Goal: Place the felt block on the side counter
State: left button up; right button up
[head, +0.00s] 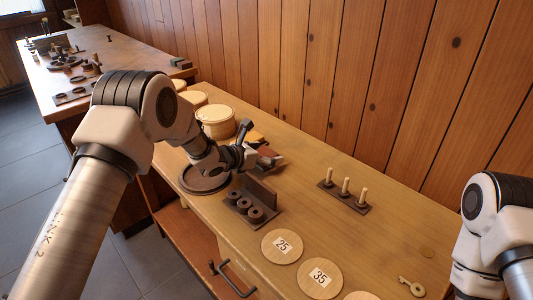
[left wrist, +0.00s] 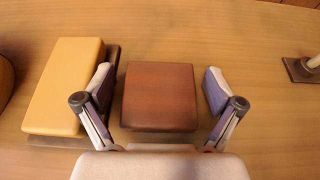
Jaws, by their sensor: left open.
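A red-brown square block (left wrist: 160,97) with soft-looking edges lies on the wooden counter; I take it for the felt block, though no label shows. My left gripper (left wrist: 160,90) is open above it, one finger on each side, with gaps between fingers and block. In the head view my left gripper (head: 264,158) is low over the counter behind the dark spool rack and mostly hides the block. A second wooden counter (head: 125,50) stands at the back left. My right arm shows at the right edge; its gripper is out of frame.
A yellow block (left wrist: 66,85) on a dark base lies just left of the gripper. A dark spool rack (head: 250,208), round tray (head: 202,180), round boxes (head: 216,122), peg stand (head: 343,195), numbered discs (head: 282,246) and key (head: 412,286) share the near counter. The back-left counter holds small parts.

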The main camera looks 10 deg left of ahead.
pick_arm(q)
jog(key=v, duration=0.7)
jog(key=shift+s+a+r+b, duration=0.15)
jog(key=shift+s+r+b, duration=0.1)
jog(key=shift+b, duration=0.1)
